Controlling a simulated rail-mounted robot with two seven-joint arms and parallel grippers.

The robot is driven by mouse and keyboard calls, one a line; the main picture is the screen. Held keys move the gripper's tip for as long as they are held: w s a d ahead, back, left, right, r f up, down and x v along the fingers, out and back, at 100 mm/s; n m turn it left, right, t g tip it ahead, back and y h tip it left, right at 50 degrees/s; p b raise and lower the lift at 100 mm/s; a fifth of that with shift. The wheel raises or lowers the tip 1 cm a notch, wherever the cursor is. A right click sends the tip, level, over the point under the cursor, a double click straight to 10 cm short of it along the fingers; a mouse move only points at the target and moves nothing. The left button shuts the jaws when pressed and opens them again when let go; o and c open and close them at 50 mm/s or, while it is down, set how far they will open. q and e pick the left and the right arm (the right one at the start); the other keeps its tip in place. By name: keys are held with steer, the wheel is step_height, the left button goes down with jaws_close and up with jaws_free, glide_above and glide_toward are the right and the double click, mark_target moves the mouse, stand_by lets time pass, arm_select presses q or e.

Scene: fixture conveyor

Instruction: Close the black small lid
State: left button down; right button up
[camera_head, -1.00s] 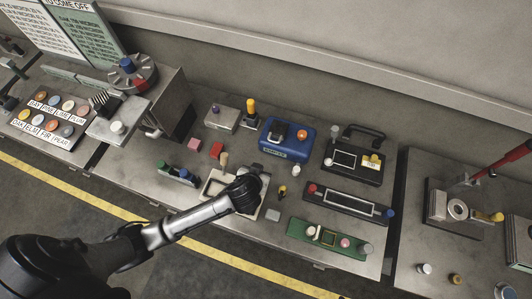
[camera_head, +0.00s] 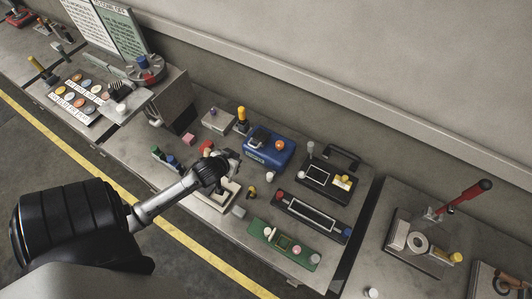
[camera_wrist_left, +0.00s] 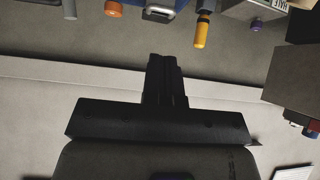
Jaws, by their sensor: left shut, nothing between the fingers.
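My left gripper (camera_head: 232,160) is shut and empty in the camera_head view, above the bench by the cream tray (camera_head: 215,200). Its closed black fingers (camera_wrist_left: 166,78) also show in the left wrist view. Right of it stands a blue case (camera_head: 270,157) with a dark raised part (camera_head: 259,134) and an orange knob on top. Farther right is a black device (camera_head: 320,190) with a black loop-shaped part (camera_head: 345,154) raised at its back edge. I cannot tell which of these dark parts is the small lid. The gripper appears apart from both. My right gripper is not in view.
A yellow-handled lever (camera_head: 242,116) stands behind the gripper. A black panel (camera_head: 310,216) and a green board (camera_head: 283,243) lie at the front right. A red-handled press (camera_head: 440,225) is on the bench farther right. The wall runs behind.

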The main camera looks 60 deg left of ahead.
arm_select(q)
glide_toward(252, 146)
steer(key=x, duration=0.5)
steer(key=shift+f+p, duration=0.1)
steer(key=shift+p, duration=0.3)
steer(key=shift+x, duration=1.15)
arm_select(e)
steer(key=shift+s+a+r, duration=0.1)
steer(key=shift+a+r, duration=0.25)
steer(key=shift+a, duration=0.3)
arm_select(q)
steer(key=shift+f, duration=0.1)
